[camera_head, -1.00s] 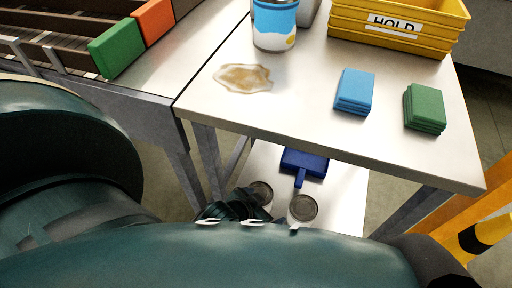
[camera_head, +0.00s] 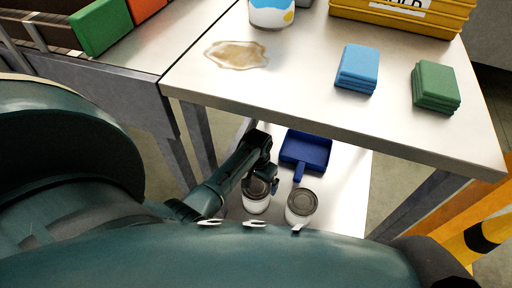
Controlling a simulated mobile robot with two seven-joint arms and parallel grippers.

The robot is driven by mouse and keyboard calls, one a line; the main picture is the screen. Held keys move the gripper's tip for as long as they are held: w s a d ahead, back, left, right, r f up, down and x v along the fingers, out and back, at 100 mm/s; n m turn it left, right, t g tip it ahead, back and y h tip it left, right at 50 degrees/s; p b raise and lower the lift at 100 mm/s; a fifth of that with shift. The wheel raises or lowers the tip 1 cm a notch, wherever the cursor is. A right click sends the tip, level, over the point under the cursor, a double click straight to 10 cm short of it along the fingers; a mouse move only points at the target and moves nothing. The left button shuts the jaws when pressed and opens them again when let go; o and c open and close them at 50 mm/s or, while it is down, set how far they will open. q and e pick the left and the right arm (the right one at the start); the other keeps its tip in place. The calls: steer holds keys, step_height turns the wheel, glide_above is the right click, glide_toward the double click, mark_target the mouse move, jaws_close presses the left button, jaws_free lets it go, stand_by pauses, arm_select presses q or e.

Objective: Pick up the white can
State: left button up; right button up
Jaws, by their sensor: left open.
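Two white cans with grey lids stand upright on the lower shelf under the table. The left white can (camera_head: 256,203) is partly covered by my arm and gripper. The right white can (camera_head: 301,207) shows more fully, its bottom edge cut off by my body. My left gripper (camera_head: 262,186) reaches in from the left under the table and points down at the left can's lid. It is open, and I cannot tell whether it touches the can. My right gripper is not in view.
A blue dustpan (camera_head: 305,152) lies behind the cans on the lower shelf (camera_head: 346,180). The tabletop (camera_head: 300,75) overhangs the shelf. On it are a brown spill (camera_head: 236,55), a blue cloth stack (camera_head: 357,69), a green cloth stack (camera_head: 435,87), a yellow crate (camera_head: 400,22) and a blue-white tin (camera_head: 271,14).

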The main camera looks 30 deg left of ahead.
arm_select(q)
step_height(320, 180, down, 6)
steer(key=shift+s+a+f+b, duration=0.1)
steer(key=shift+a+b, duration=0.05)
steer(key=shift+b, duration=0.85)
steer(key=shift+c, duration=0.2)
steer(key=c, duration=0.9)
